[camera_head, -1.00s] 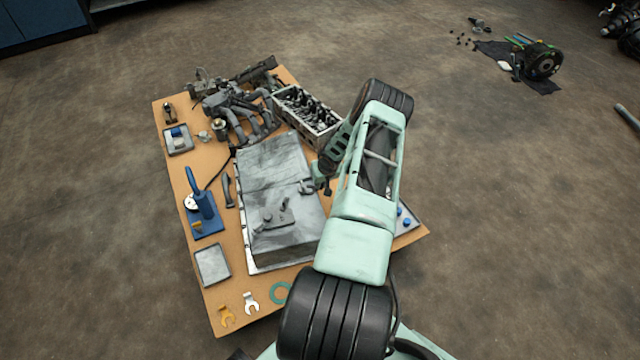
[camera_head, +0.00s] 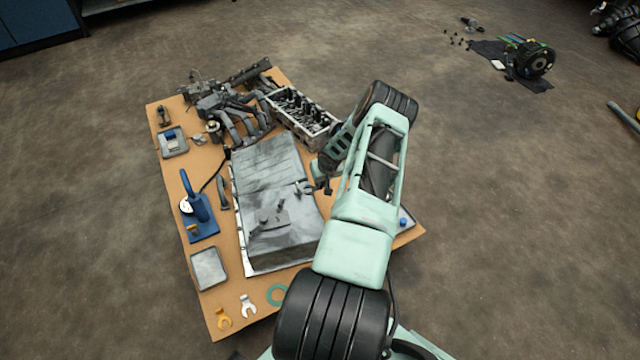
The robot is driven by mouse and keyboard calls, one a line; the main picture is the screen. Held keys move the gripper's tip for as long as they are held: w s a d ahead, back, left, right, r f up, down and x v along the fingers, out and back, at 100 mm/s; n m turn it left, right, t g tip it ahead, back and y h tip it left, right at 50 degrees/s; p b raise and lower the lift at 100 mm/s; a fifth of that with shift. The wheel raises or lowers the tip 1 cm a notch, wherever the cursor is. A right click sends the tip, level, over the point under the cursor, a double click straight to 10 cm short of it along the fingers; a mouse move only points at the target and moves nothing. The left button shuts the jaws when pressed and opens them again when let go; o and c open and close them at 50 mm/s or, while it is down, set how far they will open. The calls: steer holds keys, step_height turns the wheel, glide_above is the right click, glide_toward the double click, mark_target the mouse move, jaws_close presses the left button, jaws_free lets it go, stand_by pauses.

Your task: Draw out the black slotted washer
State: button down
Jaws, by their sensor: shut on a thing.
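A dark fork-shaped piece, seemingly the black slotted washer (camera_head: 306,187), shows at the right edge of the large grey block (camera_head: 262,165). It is small in the view, and how deep it sits in the block I cannot tell. My gripper (camera_head: 319,184) is at the block's right side, against the washer's outer end, and is shut on it. The fingertips are small and partly hidden by my wrist.
On the board (camera_head: 224,270) lie an orange slotted piece (camera_head: 223,320), a white one (camera_head: 248,307) and a teal ring (camera_head: 274,295). A blue stand (camera_head: 199,210) is at left. An open engine part (camera_head: 302,117) is behind my gripper.

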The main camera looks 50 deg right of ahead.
steer(key=shift+d, duration=0.1)
steer(key=shift+s+d+b, duration=0.25)
steer(key=shift+d+b, duration=0.1)
steer(key=shift+d, duration=0.1)
steer(key=shift+d, duration=0.1)
steer(key=shift+r, duration=0.15)
step_height(320, 180, up, 7)
steer(key=p, duration=0.4)
stand_by(0.6)
stand_by(0.4)
